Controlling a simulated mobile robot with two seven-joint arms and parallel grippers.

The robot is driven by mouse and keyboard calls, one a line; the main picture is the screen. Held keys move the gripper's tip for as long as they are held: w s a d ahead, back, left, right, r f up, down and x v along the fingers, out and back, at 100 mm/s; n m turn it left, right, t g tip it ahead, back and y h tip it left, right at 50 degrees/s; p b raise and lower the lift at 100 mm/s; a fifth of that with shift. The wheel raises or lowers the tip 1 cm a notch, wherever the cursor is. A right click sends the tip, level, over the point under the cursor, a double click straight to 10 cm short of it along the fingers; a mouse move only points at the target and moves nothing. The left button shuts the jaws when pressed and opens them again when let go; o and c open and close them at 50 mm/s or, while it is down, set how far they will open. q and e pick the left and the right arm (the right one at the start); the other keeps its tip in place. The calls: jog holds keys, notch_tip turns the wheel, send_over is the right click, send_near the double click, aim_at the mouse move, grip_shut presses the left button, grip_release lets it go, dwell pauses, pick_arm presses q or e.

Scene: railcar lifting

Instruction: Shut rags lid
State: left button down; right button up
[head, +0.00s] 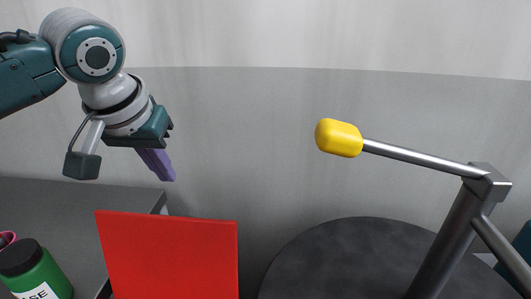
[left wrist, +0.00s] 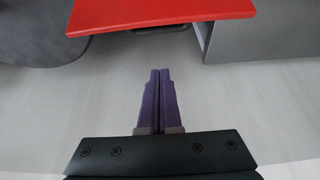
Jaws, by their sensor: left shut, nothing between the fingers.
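A flat red panel (head: 168,255), which looks like the rags lid, stands raised at the bottom left of the head view. It also shows as a red slab (left wrist: 160,12) along the top of the left wrist view. My left gripper (head: 166,178) hangs above and behind the panel in the head view, its purple fingers pointing down. In the left wrist view its fingers (left wrist: 160,74) are together and empty, apart from the panel. The bin below the panel is mostly hidden. My right gripper is not in view.
A grey counter (head: 70,193) at the left bears a green bottle with a black cap (head: 36,272). A dark round top (head: 350,250) stands to the right, with a yellow-tipped metal lever (head: 340,138) above it. Open space lies between panel and lever.

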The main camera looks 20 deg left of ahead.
pick_arm(q)
notch_tip(320, 180, down, 8)
jog(key=shift+w+a+p, duration=0.2)
jog(key=shift+w+p, duration=0.15)
jog(key=shift+w, duration=0.1)
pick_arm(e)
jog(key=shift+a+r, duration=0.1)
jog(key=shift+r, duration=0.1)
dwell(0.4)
pick_arm(q)
jog(key=shift+f, duration=0.1)
